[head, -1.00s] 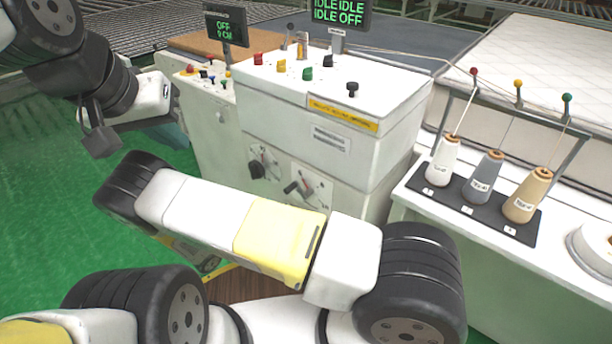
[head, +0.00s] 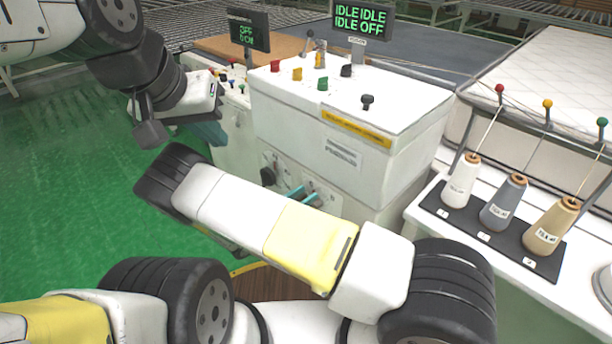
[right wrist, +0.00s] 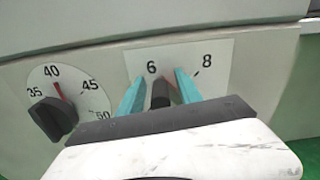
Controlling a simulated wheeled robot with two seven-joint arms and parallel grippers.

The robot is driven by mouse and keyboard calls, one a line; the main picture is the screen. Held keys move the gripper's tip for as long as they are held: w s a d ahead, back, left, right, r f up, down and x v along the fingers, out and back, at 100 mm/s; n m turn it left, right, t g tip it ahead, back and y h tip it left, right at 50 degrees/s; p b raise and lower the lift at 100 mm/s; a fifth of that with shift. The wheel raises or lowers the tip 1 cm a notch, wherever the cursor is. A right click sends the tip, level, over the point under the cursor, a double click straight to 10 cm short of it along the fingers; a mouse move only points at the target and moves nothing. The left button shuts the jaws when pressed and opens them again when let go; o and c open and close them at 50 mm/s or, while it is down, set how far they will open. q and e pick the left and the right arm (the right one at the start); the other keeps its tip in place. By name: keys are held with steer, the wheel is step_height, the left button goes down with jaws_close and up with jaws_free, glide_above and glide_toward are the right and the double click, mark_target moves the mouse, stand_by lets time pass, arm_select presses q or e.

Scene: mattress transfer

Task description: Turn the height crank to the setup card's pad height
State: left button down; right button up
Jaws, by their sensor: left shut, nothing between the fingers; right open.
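The height crank shows in the right wrist view as a dark handle (right wrist: 160,96) in front of a white plate (right wrist: 207,52) marked 6 and 8. A thin red mark shows beside the handle, between those numbers. My right gripper (head: 303,194) is open, its teal fingers on either side of the handle with gaps between; its fingers also show in the right wrist view (right wrist: 161,90). My left gripper (head: 208,133) is shut and empty at the machine's left side, partly hidden by its wrist. I cannot make out a setup card.
A black dial knob (right wrist: 51,118) with a 35 to 50 scale sits left of the crank. A small display (head: 248,34) reads OFF above a blurred CM figure. A larger display (head: 361,20) reads IDLE and OFF. Thread cones (head: 506,202) stand on the right.

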jaws_close()
steer(key=shift+w+f+n, duration=0.1)
steer(key=shift+n, duration=0.2)
